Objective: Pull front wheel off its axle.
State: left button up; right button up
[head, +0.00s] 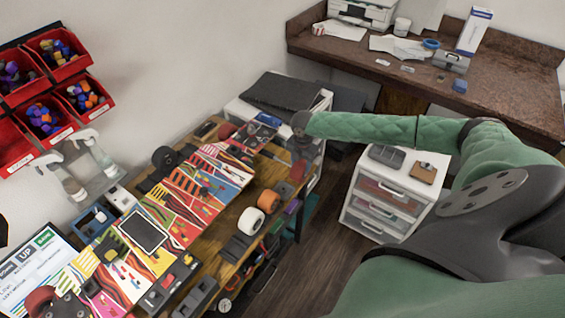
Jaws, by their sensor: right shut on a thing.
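A long board with a bright striped graphic (185,222) lies along the workbench. At its far end, a dark red wheel (298,172) sits on the right side and another dark red wheel (226,130) on the left. My right gripper (301,160) reaches down at the right-hand far wheel and is shut on it. Its fingers are small and partly hidden, and I cannot tell whether the wheel is still on its axle. Another red wheel (40,298) shows at the near end. My left gripper is not in view.
Loose orange (268,201) and white (250,221) wheels stand on the workbench (228,248) beside the board; a black wheel (164,159) is behind. Red bins (60,52) hang on the left wall. A white drawer unit (388,200) stands right, with clear floor (320,245) between.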

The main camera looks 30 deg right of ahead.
jog(key=s+d+r+p, duration=0.2)
jog(key=s+r+p, duration=0.3)
jog(key=r, duration=0.2)
jog(key=shift+s+d, duration=0.15)
jog(key=shift+s, duration=0.15)
dwell(0.7)
dwell(0.5)
